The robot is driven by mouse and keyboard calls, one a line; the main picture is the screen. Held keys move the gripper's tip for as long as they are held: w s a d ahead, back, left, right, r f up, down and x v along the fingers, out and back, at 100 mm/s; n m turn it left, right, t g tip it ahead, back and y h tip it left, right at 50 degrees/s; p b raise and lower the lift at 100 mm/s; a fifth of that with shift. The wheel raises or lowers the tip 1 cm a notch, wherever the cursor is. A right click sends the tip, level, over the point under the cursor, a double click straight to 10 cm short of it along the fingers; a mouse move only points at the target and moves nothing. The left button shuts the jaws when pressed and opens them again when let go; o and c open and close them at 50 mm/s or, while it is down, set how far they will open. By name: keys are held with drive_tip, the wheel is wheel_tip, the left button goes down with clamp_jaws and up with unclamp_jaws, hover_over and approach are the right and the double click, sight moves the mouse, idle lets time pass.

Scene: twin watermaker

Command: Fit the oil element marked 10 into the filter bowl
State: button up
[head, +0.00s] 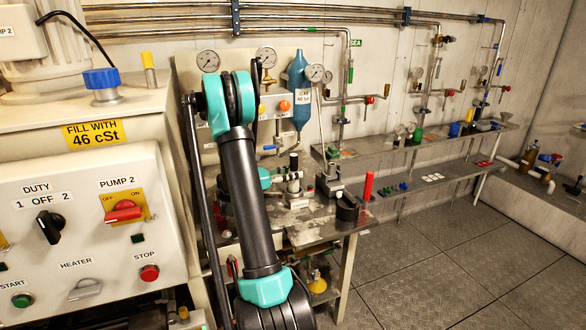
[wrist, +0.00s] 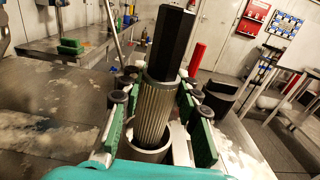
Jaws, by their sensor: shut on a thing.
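A grey pleated cylindrical element (wrist: 153,108) with a long black top (wrist: 172,42) stands nearly upright between the green pads of my gripper (wrist: 158,112) in the wrist view. My gripper is shut on it. Its number does not show. A round grey metal bowl rim (wrist: 148,153) lies under it, and its lower end appears to be within that rim; how deep, I cannot tell. In the head view the element's dark top (head: 293,161) shows just right of my teal gripper (head: 268,179), whose fingers are hard to make out there.
A black holder (head: 347,208) and a red rod (head: 368,186) stand at the bench's right end. A grey fitting with a lever (head: 329,182) stands close right of the element. A blue vessel (head: 299,90) and gauges are behind. The wet bench top (wrist: 50,120) is clear at left.

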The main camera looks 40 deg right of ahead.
drive_tip(key=shift+f, duration=0.6)
drive_tip(key=shift+f, duration=0.3)
idle(2.7)
drive_tip(key=shift+s, duration=0.1)
idle(2.5)
